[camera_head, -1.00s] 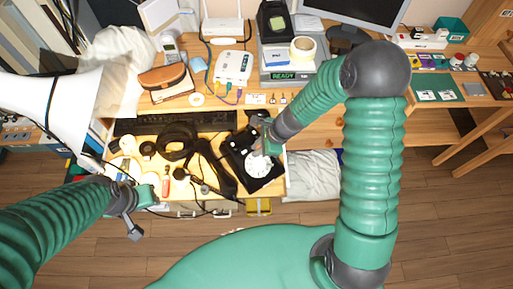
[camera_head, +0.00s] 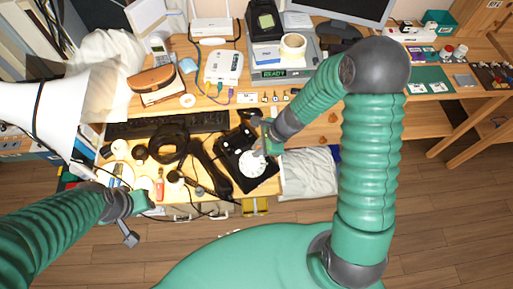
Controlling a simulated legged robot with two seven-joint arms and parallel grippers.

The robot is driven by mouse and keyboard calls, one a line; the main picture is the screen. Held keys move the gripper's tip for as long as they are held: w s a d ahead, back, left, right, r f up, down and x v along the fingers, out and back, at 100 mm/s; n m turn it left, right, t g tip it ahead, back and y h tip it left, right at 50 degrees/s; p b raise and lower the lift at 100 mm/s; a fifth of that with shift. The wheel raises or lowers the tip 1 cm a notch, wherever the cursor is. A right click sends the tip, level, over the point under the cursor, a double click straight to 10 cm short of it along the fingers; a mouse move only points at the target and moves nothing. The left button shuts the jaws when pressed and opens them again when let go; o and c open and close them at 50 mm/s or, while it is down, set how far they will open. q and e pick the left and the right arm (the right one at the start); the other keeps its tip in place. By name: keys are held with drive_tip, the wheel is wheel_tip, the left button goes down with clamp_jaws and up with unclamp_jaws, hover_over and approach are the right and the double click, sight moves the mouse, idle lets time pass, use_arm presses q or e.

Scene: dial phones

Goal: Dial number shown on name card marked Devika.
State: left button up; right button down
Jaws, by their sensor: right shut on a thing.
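A black dial phone (camera_head: 267,182) with a white round dial (camera_head: 250,166) sits at the desk's front edge. My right gripper (camera_head: 262,149) reaches down over the dial's upper right side. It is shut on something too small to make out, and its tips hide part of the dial. A black handset (camera_head: 207,165) seems to lie left of the phone. My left gripper (camera_head: 130,216) is at lower left, away from the phone; its jaws are unclear. Small white cards lie on the desk (camera_head: 246,98) and on a green mat (camera_head: 433,87); I cannot read the name Devika on any.
A coiled black cable (camera_head: 168,144), a black keyboard (camera_head: 168,124) and loose tools crowd the desk left of the phone. A display box reading READY (camera_head: 282,72) stands behind.

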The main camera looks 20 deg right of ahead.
drive_tip(key=shift+s+d+f+b, duration=0.2)
drive_tip(key=shift+s+b, duration=0.05)
drive_tip(key=shift+b, duration=0.1)
drive_tip(key=shift+s+d, duration=0.15)
drive_tip(key=shift+s, duration=0.05)
drive_tip(key=shift+s+d+f+b, duration=0.1)
drive_tip(key=shift+s+f+b, duration=0.2)
drive_tip(key=shift+b, duration=0.2)
drive_tip(key=shift+s, duration=0.3)
